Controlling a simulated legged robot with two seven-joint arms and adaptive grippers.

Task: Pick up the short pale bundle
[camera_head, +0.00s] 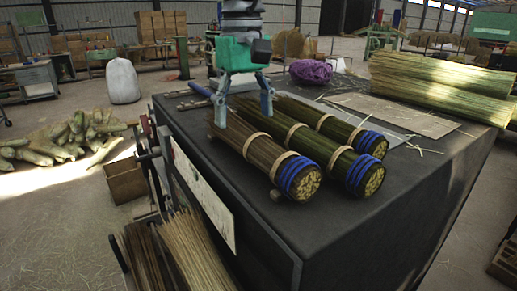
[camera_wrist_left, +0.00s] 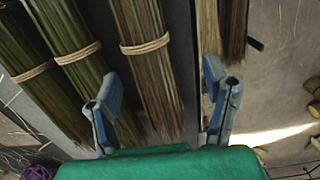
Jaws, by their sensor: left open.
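The short pale bundle (camera_head: 250,145) is a brownish bundle, the leftmost of three on the dark table. It has tan ties and blue bands around its near cut end. In the left wrist view the bundle (camera_wrist_left: 148,55) runs between my finger lines, its frayed end near the gripper. My left gripper (camera_head: 244,116) is open and empty over its far end, one finger toward each side. The left gripper (camera_wrist_left: 163,108) fills the lower wrist view. I cannot tell how far the fingertips reach down beside the bundle. My right gripper is not in view.
Two greener bundles (camera_head: 310,145) (camera_head: 345,132) lie close on the right. Purple twine (camera_head: 311,71) and a flat board (camera_head: 395,115) lie behind. Long green stalks (camera_head: 430,85) are at the right. Upright straw (camera_head: 195,250) stands below the table's left edge.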

